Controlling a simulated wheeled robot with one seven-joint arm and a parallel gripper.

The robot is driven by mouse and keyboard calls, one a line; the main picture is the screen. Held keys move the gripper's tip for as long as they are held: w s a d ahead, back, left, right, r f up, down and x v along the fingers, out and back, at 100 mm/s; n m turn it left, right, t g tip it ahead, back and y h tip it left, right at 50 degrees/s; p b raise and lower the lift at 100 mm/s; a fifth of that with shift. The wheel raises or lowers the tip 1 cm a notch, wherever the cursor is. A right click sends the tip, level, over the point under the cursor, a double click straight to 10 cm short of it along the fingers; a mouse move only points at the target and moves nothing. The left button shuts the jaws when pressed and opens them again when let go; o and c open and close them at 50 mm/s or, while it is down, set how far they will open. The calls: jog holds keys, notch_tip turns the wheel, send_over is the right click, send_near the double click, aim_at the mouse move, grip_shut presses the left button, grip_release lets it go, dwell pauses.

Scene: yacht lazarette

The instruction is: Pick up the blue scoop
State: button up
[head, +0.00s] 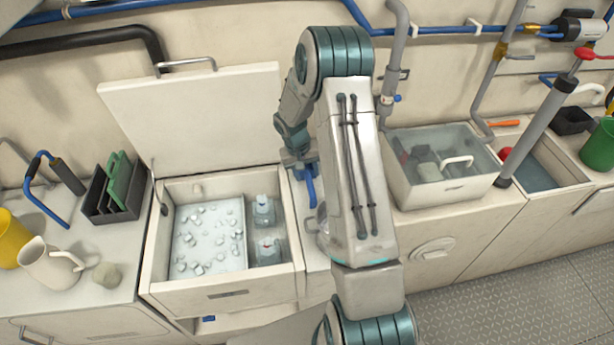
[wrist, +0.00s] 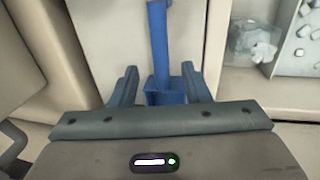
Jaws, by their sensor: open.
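The blue scoop (head: 309,188) is on the narrow pale strip just right of the open ice box in the head view, partly hidden by my arm. In the wrist view the blue scoop (wrist: 158,45) shows a long straight handle running to the top of the picture and a boxy lower part near my gripper. My gripper (wrist: 160,78) is open, with one finger on each side of the scoop. Small gaps show between the fingers and the scoop. In the head view my gripper (head: 298,158) is at the scoop's upper end.
The ice box (head: 222,296) holds ice cubes and two clear bottles; its raised lid (head: 200,115) leans at the back left of my arm. A clear-lidded bin (head: 445,190) stands right of my arm. A jug (head: 48,262) and dark rack (head: 113,205) are on the left counter.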

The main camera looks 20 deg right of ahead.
aim_at(309, 183)
jog(key=shift+s+d+f+p, duration=0.1)
jog(key=shift+d+f+p, duration=0.15)
jog(key=shift+f, duration=0.85)
jog(key=shift+s+d+f+p, duration=0.1)
jog(key=shift+f+p, duration=0.25)
jog(key=shift+f, duration=0.75)
jog(key=shift+d+f+p, duration=0.2)
jog(key=shift+f+p, duration=0.1)
jog(key=shift+f, duration=0.8)
jog(key=shift+c, duration=0.3)
grip_shut()
